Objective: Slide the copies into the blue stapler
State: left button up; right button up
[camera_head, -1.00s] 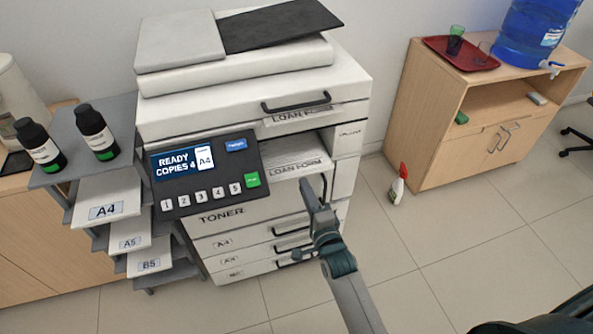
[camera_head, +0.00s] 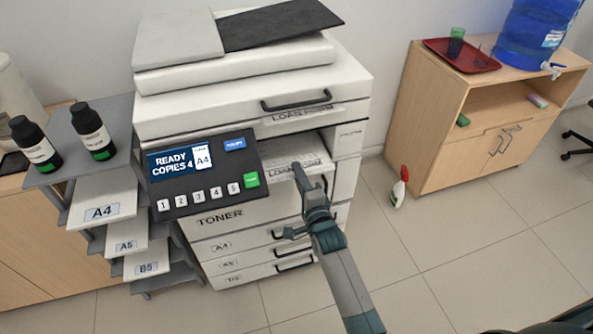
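The copies, white sheets marked LOAN FORM (camera_head: 290,160), lie in the output slot of the white copier (camera_head: 245,95). My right gripper (camera_head: 298,170) is at the front edge of these sheets, with its fingertips over or against the printed edge. The fingers overlap in this view, so I cannot tell whether they are open or shut on the sheets. Another strip marked LOAN FORM (camera_head: 302,114) shows under the copier lid handle. No blue stapler shows in this view. My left gripper is not in view.
The copier panel (camera_head: 203,174) reads READY, COPIES 4, A4. A grey paper rack (camera_head: 95,150) with two black toner bottles stands at left. A wooden cabinet (camera_head: 440,115) with a red tray stands at right. A spray bottle (camera_head: 399,187) is on the open floor (camera_head: 440,235).

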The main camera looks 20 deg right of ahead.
dwell(0.3)
grip_shut()
notch_tip(320, 180, up, 2)
jog(key=shift+r+p, duration=0.25)
jog(key=shift+p, duration=0.95)
